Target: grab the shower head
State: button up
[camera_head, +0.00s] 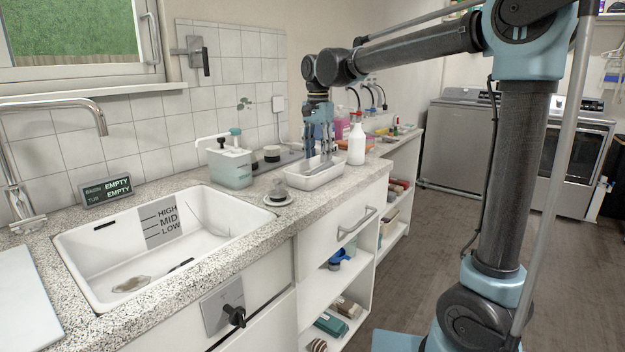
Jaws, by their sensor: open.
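I cannot make out a shower head for certain in the head view. My gripper (318,150) points down over the counter, with its fingers just above or at a white tray (318,178). It is open, and the view is too small to tell what is between or behind its fingers. A chrome tap (62,104) arches over the left end of the white sink (205,254). Several dark curved spouts (368,94) stand at the far end of the counter, partly behind my arm.
A small grey item (279,189) sits on a saucer in front of the tray. A pale green box (230,168) stands behind it. Grey washers (453,140) stand at the back right. Floor before the shelves is clear.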

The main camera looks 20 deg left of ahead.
jog(key=shift+w+f, duration=0.15)
jog(key=shift+f, duration=2.55)
grip_shut()
